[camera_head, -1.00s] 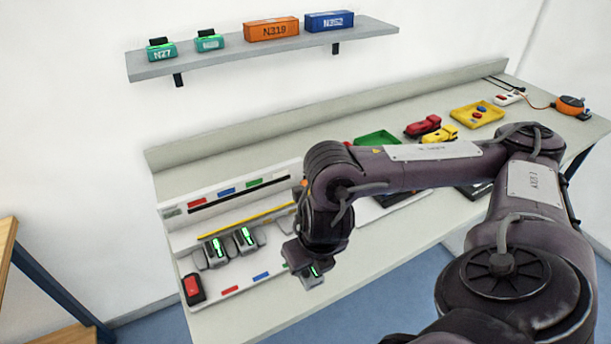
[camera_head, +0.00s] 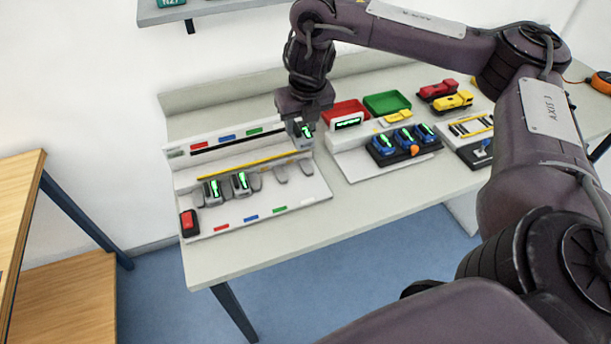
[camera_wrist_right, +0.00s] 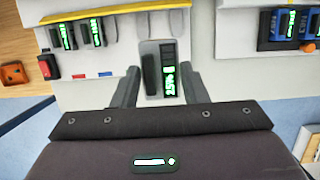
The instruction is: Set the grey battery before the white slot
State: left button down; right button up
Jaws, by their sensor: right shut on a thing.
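My right gripper (camera_head: 303,108) is shut on a grey battery (camera_head: 305,131) with a green lit display. It is at the back right end of the white slotted board (camera_head: 215,235); I cannot tell its exact height. In the right wrist view the battery (camera_wrist_right: 152,72) sits between the two fingers (camera_wrist_right: 160,90). Two more grey batteries (camera_head: 212,189) stand on the left of the board. Empty grey rests (camera_head: 280,175) lie to their right. Red, blue, green and white marks run along the board's front; the white mark (camera_head: 307,202) is rightmost. My left gripper is out of view.
A red switch (camera_head: 188,222) sits at the board's left front corner. The table front (camera_head: 270,250) is clear.

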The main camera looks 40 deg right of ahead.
notch_tip(320, 180, down, 18)
jog(key=b, duration=0.8)
jog(key=shift+r, duration=0.2)
jog(key=shift+f, duration=0.2)
jog(key=shift+w, duration=0.1)
jog(key=o, duration=1.1)
jog(key=shift+f, duration=0.1)
jog(key=p+v, duration=0.6)
jog(key=v, duration=0.6)
